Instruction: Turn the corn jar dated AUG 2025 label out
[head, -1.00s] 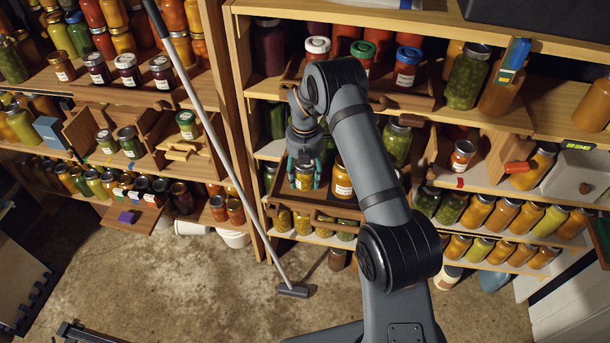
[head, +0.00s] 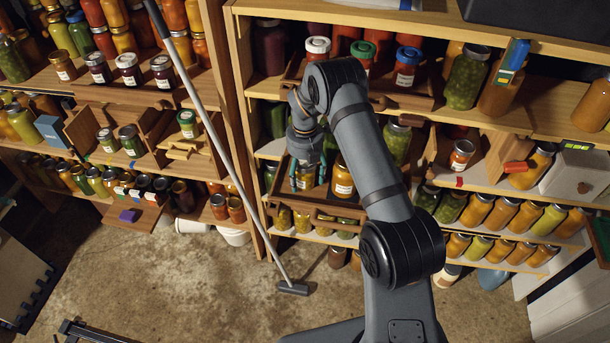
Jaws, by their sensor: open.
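My gripper (head: 307,182) points down over the wooden pull-out tray (head: 322,211) in the middle shelf unit. Its teal fingers are apart, one on each side of a yellow jar (head: 305,184). That jar is partly hidden by the gripper, and I cannot tell whether the fingers touch it. A second yellow jar (head: 343,182) stands just to the right in the same tray, with its white label facing out. Label writing is too small to read, so I cannot tell which jar is dated AUG 2025.
Green jars (head: 396,143) stand behind and right of the tray, close to my forearm. An upper tray (head: 400,101) holds jars with coloured lids. A long-handled tool (head: 293,289) leans left of the tray. The floor in front is mostly clear.

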